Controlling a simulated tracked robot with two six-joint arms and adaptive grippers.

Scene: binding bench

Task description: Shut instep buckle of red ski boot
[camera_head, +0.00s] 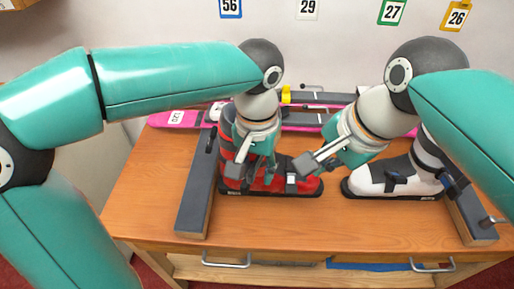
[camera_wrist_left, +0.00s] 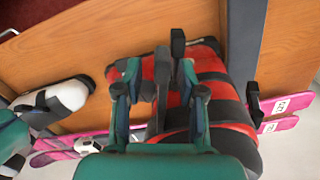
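The red ski boot (camera_head: 270,183) stands on the bench, toe to the right, with black straps and buckle parts. My left gripper (camera_head: 253,172) is over its instep, its fingers spread. In the left wrist view the boot (camera_wrist_left: 222,92) lies beyond my left gripper (camera_wrist_left: 159,95), whose fingers are apart. Black buckle parts (camera_wrist_left: 177,45) stick up between and beyond the fingers. I cannot tell whether a finger touches them or whether the instep buckle is shut. My right gripper (camera_head: 308,163) is near the red boot's toe side; its finger gap is unclear. The arms hide the boot's upper part.
A white boot (camera_head: 378,177) stands to the right. A dark bar (camera_head: 196,197) lies left of the red boot, another (camera_head: 474,219) at the far right. Pink skis (camera_head: 178,118) lie behind. Bare wood (camera_head: 325,224) is free at the front.

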